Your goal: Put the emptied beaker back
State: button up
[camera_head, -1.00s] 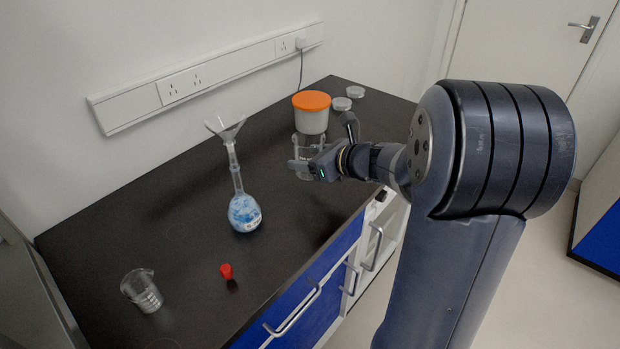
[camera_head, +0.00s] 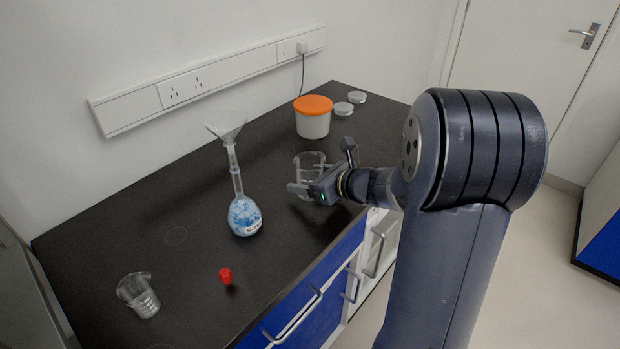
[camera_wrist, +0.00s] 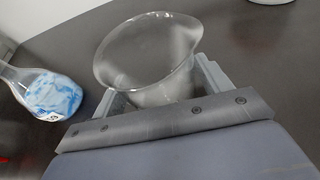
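A clear glass beaker (camera_head: 309,166) is at my gripper (camera_head: 305,190), over the right part of the black bench. In the wrist view the beaker (camera_wrist: 148,50) looks empty and sits between the two grey fingers of my gripper (camera_wrist: 160,90). The fingers are on either side of its wall, and it is roughly upright, slightly tilted in that view. Whether its base touches the bench is hard to tell. A second clear beaker (camera_head: 139,296) stands at the front left of the bench.
A round flask (camera_head: 245,215) with blue-and-white contents and a funnel (camera_head: 226,132) in its neck stands left of my gripper. A red stopper (camera_head: 226,275) lies in front. A white tub with an orange lid (camera_head: 313,118) and two small dishes (camera_head: 344,108) stand behind.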

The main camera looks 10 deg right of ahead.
jog(key=shift+o, duration=0.8)
jog(key=shift+r, duration=0.2)
jog(key=p+v, duration=0.1)
jog(key=v, duration=1.1)
jog(key=shift+f, duration=0.1)
